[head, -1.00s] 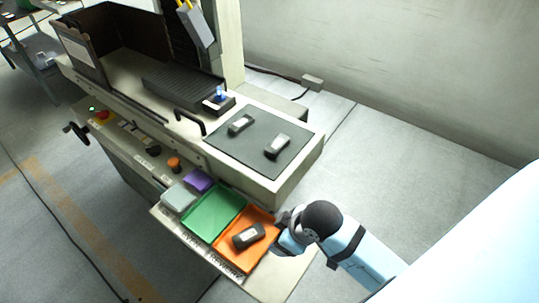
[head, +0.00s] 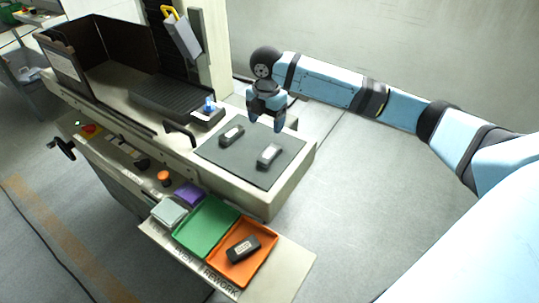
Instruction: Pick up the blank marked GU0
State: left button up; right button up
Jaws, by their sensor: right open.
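A third, dark blank with a light label (head: 243,248) lies in the orange tray (head: 262,269). The markings are too small to read, so I cannot tell which is GU0. My right gripper (head: 265,124) is open and empty, fingers pointing down, above the mat's far edge, beyond both mat blanks. My left gripper is not in view.
A green tray (head: 205,228) adjoins the orange one, with purple (head: 190,194) and grey-green (head: 168,211) boxes beside it. A black handle (head: 180,132) and a blue-tipped part (head: 209,104) stand left of the mat. The shelf right of the orange tray is clear.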

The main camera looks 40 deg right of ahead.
jog(key=d, duration=0.1)
send_over(269, 153)
jog(key=f, duration=0.7)
jog(key=shift+w+d+f, duration=0.1)
jog(key=shift+w+d, duration=0.1)
jog(key=shift+s+a+f, duration=0.1)
jog(key=shift+s+f, duration=0.05)
jog(key=shift+f, duration=1.25)
jog(key=shift+s+a+f, duration=0.1)
jog(key=shift+f, duration=1.25)
jog(key=c, duration=1.2)
jog(key=shift+r, duration=0.1)
jog(key=shift+c, duration=0.7)
jog(key=shift+r, duration=0.1)
